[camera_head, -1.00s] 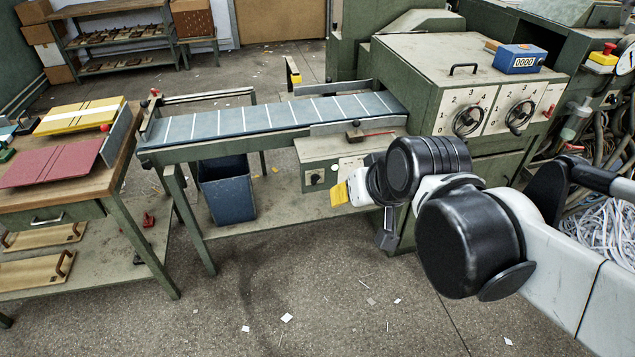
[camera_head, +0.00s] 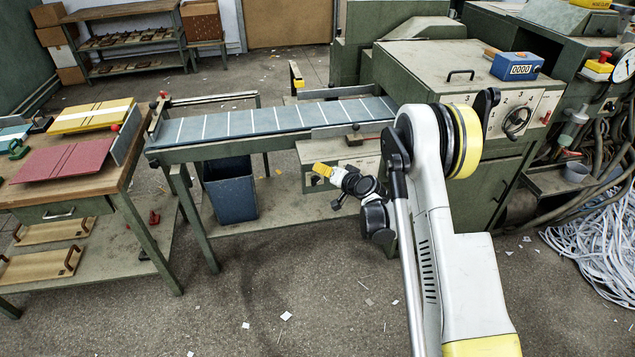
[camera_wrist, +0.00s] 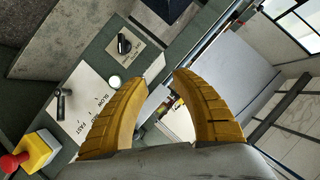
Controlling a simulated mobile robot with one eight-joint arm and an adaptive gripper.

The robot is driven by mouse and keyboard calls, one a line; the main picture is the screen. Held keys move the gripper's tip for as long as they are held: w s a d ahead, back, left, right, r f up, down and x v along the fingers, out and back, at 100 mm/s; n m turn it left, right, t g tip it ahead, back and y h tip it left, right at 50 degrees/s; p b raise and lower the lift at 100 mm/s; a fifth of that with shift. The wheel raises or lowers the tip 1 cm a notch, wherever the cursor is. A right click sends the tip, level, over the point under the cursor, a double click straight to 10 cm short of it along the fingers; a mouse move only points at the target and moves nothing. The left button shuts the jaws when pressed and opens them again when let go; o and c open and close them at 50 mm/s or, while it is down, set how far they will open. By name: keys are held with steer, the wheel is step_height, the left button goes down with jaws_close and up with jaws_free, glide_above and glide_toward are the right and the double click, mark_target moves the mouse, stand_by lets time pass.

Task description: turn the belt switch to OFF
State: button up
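The belt switch, a small black knob (camera_wrist: 124,44) on a pale plate, shows in the upper left of the wrist view. Its lettering is too small to read, so I cannot tell its setting. In the head view the grey-green control box (camera_head: 345,153) sits under the belt's right end, and my gripper hides the switch there. My gripper (camera_wrist: 161,78) is open and empty, its two curved yellow fingers apart. In the wrist view the knob lies beyond and left of the fingertips, not between them. In the head view my gripper (camera_head: 322,171) is in front of the box.
In the wrist view, a SLOW–FAST plate with a black lever (camera_wrist: 62,101), a pale round button (camera_wrist: 114,82) and a red button on a yellow box (camera_wrist: 14,161) are nearby. The conveyor belt (camera_head: 270,120) runs above; a blue bin (camera_head: 230,188) stands below.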

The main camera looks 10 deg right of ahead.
steer(key=m+t, duration=0.1)
glide_toward(317, 183)
steer(key=b+x, duration=0.3)
steer(key=x, duration=0.7)
steer(key=shift+w+b, duration=0.2)
steer(key=shift+b, duration=0.1)
jaws_close()
